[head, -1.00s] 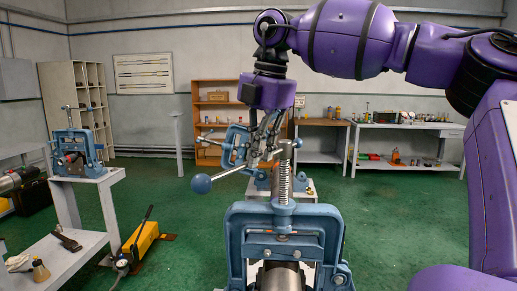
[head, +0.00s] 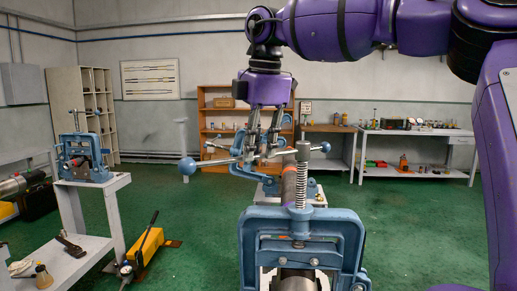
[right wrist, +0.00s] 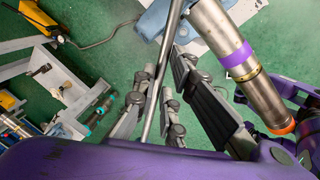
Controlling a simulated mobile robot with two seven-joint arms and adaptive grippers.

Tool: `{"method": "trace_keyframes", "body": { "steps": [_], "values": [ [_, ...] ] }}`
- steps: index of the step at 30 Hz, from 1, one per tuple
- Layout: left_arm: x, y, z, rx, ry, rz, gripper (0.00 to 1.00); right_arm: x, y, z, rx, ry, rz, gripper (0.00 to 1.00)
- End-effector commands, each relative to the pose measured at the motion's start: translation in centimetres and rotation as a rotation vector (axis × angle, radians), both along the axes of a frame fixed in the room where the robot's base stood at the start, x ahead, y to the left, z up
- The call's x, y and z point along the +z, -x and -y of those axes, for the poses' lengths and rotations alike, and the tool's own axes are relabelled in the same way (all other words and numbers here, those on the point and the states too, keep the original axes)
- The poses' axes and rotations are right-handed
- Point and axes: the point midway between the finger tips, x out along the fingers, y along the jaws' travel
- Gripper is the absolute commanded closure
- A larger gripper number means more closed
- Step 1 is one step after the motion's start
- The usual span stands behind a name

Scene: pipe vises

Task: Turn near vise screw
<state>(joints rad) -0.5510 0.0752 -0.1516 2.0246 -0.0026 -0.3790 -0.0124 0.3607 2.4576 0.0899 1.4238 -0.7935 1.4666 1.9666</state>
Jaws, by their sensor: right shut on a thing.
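The near vise (head: 300,221) is a blue frame at the bottom centre of the head view. Its upright screw (head: 301,185) has a spring around it and a grey head on top. A steel handle bar (head: 213,162) crosses at the screw head, with a blue ball (head: 187,166) on its left end and another (head: 325,147) on its right. My right gripper (head: 262,154) points down, shut on the bar left of the screw head. In the right wrist view the bar (right wrist: 162,75) runs between the fingers. My left gripper is not in view.
A pipe with a purple band (right wrist: 230,52) lies close to my right fingers in the wrist view. Another blue vise (head: 85,158) stands on a white stand at left. A yellow pump (head: 148,244) is on the green floor. Open floor lies to the right.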

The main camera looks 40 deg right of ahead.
Motion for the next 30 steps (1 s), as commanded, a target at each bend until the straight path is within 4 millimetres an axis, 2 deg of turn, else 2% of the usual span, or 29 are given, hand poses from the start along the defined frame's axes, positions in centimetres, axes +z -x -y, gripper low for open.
{"method": "trace_keyframes", "body": {
  "steps": [1, 14, 20, 30],
  "values": [
    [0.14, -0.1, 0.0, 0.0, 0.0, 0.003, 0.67, 0.76, -0.3, 0.03, 0.002, 0.006, 0.021, 1.0],
    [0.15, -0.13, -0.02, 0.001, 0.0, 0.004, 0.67, 0.37, -0.13, 0.03, 0.002, 0.004, 0.01, 1.0],
    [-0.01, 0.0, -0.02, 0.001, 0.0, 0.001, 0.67, 0.15, -0.05, 0.04, 0.001, 0.002, 0.005, 0.75],
    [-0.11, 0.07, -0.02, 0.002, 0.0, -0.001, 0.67, 0.15, -0.04, 0.02, 0.001, 0.001, 0.004, 0.73]
  ]
}}
